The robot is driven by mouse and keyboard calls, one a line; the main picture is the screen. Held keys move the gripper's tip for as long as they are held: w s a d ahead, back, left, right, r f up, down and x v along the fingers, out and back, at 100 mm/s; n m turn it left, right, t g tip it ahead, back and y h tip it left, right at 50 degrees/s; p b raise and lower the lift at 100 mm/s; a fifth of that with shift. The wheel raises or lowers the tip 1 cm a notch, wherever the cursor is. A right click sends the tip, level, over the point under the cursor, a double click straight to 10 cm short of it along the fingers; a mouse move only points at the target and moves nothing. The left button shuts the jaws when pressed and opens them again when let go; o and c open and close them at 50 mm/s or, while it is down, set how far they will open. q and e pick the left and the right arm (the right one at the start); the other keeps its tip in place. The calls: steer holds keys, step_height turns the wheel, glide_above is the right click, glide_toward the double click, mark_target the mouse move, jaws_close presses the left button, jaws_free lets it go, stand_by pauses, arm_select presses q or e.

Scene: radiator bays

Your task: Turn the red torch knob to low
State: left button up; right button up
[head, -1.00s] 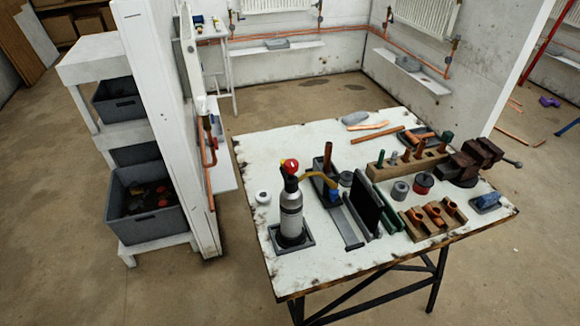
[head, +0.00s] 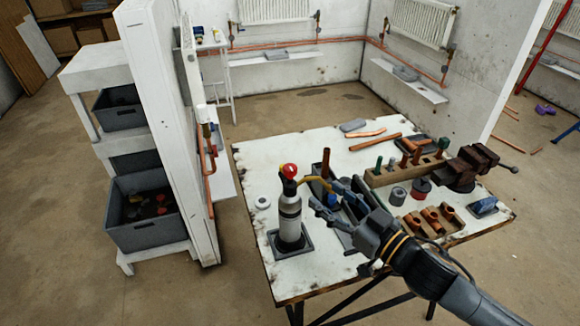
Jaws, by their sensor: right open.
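The torch (head: 290,215) stands upright in a dark square tray (head: 305,245) at the front left of the white workbench. Its red knob (head: 289,170) is at the top of the bottle, and a brass tube runs from there to the right. The knob's setting is too small to read. My right gripper (head: 322,195) reaches in from the lower right, just right of the torch. Its fingers are apart and empty, pointing left, and I see no contact with the knob. My left gripper is out of view.
A dark holder (head: 318,187) behind the fingers has an upright copper-coloured rod. A wooden block (head: 385,176) with tools, a vise (head: 465,170) and copper fittings (head: 432,218) fill the right side. A white roll (head: 263,203) lies left of the torch. The bench's left rear is clear.

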mark_target(294, 170)
steer(key=p+x, duration=0.3)
steer(key=x, duration=0.8)
steer(key=shift+w+a, duration=0.1)
steer(key=shift+w, duration=0.2)
steer(key=shift+w+a+f, duration=0.1)
steer(key=shift+w+a, duration=0.35)
steer(key=shift+w, duration=0.15)
steer(key=shift+c, duration=0.2)
jaws_close()
